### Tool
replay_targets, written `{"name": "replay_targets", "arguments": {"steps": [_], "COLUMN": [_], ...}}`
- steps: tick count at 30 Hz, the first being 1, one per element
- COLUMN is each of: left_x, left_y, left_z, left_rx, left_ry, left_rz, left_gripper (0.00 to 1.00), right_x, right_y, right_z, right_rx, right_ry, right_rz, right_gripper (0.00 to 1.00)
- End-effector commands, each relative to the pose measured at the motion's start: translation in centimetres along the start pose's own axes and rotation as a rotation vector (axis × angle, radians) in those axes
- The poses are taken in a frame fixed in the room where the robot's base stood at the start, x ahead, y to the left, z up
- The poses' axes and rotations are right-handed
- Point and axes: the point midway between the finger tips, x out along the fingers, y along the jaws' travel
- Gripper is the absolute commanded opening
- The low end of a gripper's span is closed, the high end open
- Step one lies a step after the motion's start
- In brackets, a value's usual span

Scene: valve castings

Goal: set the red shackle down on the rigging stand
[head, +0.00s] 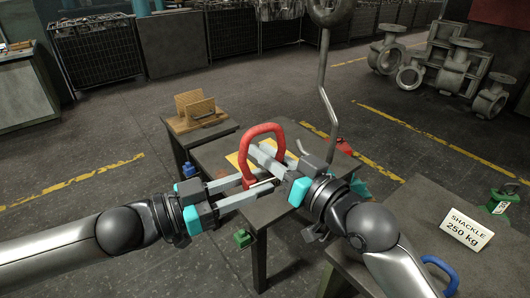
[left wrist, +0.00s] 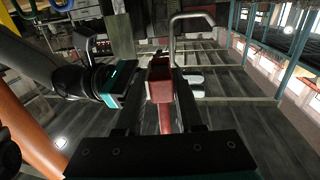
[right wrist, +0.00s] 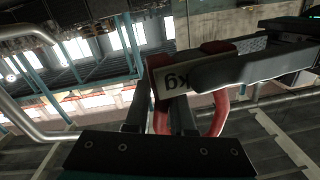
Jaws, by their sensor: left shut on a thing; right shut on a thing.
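The red shackle (head: 278,130) is held up over the middle dark table (head: 215,157), with its bow upward. My left gripper (head: 262,187) is shut on its lower part from the left. My right gripper (head: 262,160) is shut on it from the right. The shackle also shows between the fingers in the left wrist view (left wrist: 160,85) and the right wrist view (right wrist: 218,115), where a white face marked "kg" shows. A yellow patch (head: 236,162) on the middle table is partly hidden behind the shackle. I cannot tell for sure which table is the rigging stand.
A grey hanging rod (head: 325,85) curves down just behind my right gripper. A small table at the back left holds a wooden rack (head: 195,106). The right table holds a "SHACKLE 250 kg" sign (head: 466,229), a blue shackle (head: 440,268) and a green item (head: 500,200). Valve castings (head: 455,68) stand behind.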

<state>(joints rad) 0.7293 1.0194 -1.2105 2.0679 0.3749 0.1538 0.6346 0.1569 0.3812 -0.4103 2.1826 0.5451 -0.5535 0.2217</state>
Motion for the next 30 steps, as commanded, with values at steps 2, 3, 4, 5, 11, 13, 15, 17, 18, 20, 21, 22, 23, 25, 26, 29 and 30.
{"name": "replay_targets", "arguments": {"steps": [2, 3, 4, 5, 11, 13, 15, 17, 18, 20, 21, 22, 23, 25, 26, 29, 30], "left_x": [0.07, 0.07, 0.07, 0.07, 0.08, 0.09, 0.09, 0.1, 0.1, 0.1, 0.1, 0.1, 0.1, 0.1, 0.11, 0.11, 0.1], "left_y": [-0.05, -0.05, -0.05, -0.06, -0.08, -0.08, -0.09, -0.09, -0.1, -0.11, -0.11, -0.11, -0.12, -0.13, -0.13, -0.14, -0.14], "left_z": [-0.1, -0.1, -0.09, -0.09, -0.08, -0.08, -0.08, -0.08, -0.08, -0.07, -0.07, -0.07, -0.06, -0.06, -0.06, -0.05, -0.04], "left_rx": [0.001, 0.001, 0.001, 0.001, 0.001, 0.001, 0.001, 0.001, 0.001, 0.001, 0.001, 0.001, 0.001, 0.001, 0.001, 0.001, 0.001], "left_ry": [0.001, 0.001, 0.001, 0.001, 0.001, 0.001, 0.001, 0.0, 0.0, 0.0, 0.0, 0.0, 0.0, 0.0, 0.0, -0.001, -0.001], "left_rz": [-0.001, -0.001, -0.001, -0.001, -0.002, -0.002, -0.002, -0.002, -0.002, -0.002, -0.002, -0.003, -0.003, -0.003, -0.003, -0.003, -0.003], "left_gripper": [0.0, 0.0, 0.0, 0.0, 0.0, 0.0, 0.0, 0.0, 0.0, 0.0, 0.0, 0.0, 0.0, 0.0, 0.0, 0.38, 0.42], "right_x": [0.02, 0.02, 0.02, 0.02, 0.02, 0.02, 0.02, 0.01, 0.01, 0.01, 0.01, 0.01, 0.01, 0.01, 0.01, 0.01, 0.01], "right_y": [-0.47, -0.5, -0.51, -0.53, -0.64, -0.67, -0.69, -0.7, -0.71, -0.73, -0.74, -0.75, -0.76, -0.76, -0.76, -0.81, -0.8], "right_z": [0.04, 0.05, 0.05, 0.05, 0.05, 0.04, 0.02, 0.01, 0.0, -0.01, -0.02, -0.02, -0.03, -0.04, -0.04, -0.18, -0.19], "right_rx": [0.006, 0.006, 0.007, 0.007, 0.009, 0.009, 0.01, 0.01, 0.011, 0.011, 0.011, 0.012, 0.012, 0.012, 0.012, 0.012, 0.012], "right_ry": [0.0, 0.0, 0.0, 0.0, 0.0, 0.0, 0.001, 0.001, 0.001, 0.002, 0.002, 0.002, 0.002, 0.003, 0.003, 0.007, 0.007], "right_rz": [-0.011, -0.011, -0.012, -0.012, -0.015, -0.015, -0.016, -0.016, -0.017, -0.017, -0.017, -0.017, -0.018, -0.018, -0.018, -0.019, -0.019], "right_gripper": [0.0, 0.0, 0.0, 0.0, 0.0, 0.0, 0.0, 0.0, 0.0, 0.0, 0.0, 0.0, 0.0, 0.0, 0.0, 0.0, 0.0]}}
